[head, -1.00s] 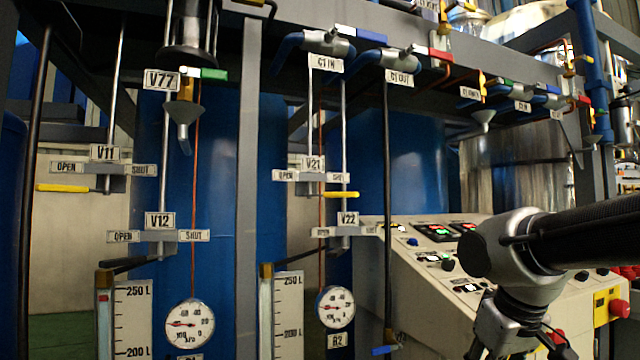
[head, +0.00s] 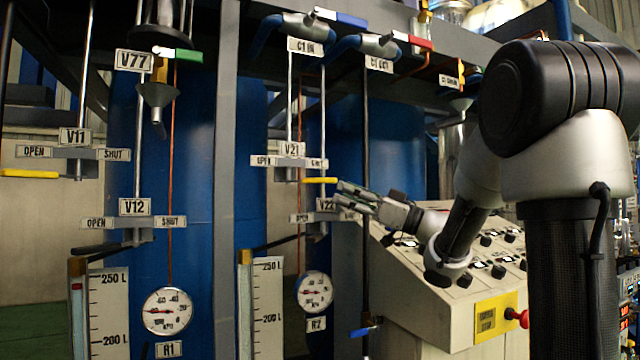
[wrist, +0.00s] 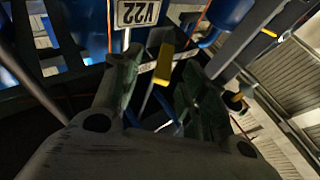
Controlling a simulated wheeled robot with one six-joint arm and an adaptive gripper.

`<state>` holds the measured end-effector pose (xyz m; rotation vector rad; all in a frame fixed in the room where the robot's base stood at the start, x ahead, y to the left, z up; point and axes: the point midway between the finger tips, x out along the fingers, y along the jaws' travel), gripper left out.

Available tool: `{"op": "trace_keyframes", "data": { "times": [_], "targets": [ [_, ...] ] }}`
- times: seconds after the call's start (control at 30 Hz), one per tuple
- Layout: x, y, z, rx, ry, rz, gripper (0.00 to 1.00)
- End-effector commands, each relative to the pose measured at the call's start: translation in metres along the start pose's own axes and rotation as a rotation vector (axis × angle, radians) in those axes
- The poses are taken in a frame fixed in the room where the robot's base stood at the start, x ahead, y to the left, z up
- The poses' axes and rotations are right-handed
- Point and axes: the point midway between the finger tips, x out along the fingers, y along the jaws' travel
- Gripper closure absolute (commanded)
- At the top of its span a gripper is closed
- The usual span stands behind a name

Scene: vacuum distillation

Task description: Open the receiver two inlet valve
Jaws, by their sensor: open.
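The V21 valve has a label plate (head: 291,149), with an OPEN sign (head: 264,161) on its left and a SHUT sign (head: 317,163) on its right. Its yellow handle (head: 320,180) points right, under the SHUT sign. My gripper (head: 342,194) is open, just right of the handle's free end and above the V22 area. In the wrist view the yellow handle (wrist: 164,64) shows between the two open fingers (wrist: 158,88). I cannot tell whether it reaches in between them. The V22 label (wrist: 138,12) shows at the top there.
The V22 label (head: 325,204) is partly hidden by my gripper. A dark vertical pipe (head: 366,250) stands close by. The sloped control console (head: 400,285) lies below my arm. A gauge (head: 314,291) hangs below V22. V11's yellow handle (head: 28,173) is under its OPEN sign.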

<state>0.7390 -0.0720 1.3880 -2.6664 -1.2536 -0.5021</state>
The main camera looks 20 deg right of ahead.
Motion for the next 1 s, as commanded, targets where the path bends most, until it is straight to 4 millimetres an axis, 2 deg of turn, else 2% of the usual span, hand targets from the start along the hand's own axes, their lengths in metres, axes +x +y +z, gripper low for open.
{"op": "trace_keyframes", "data": {
  "times": [0.17, 0.4, 0.6, 0.93, 0.97, 1.0],
  "targets": [
    [0.006, -0.007, -0.002, 0.027, 0.022, -0.054, 0.57],
    [0.046, -0.010, -0.003, 0.025, 0.023, -0.055, 0.57],
    [0.071, -0.010, -0.003, 0.025, 0.023, -0.051, 0.57],
    [0.077, -0.010, -0.004, 0.025, 0.022, -0.048, 0.57],
    [0.077, -0.010, -0.004, 0.025, 0.022, -0.048, 0.59],
    [0.077, -0.010, -0.004, 0.025, 0.022, -0.048, 0.66]
  ]
}}
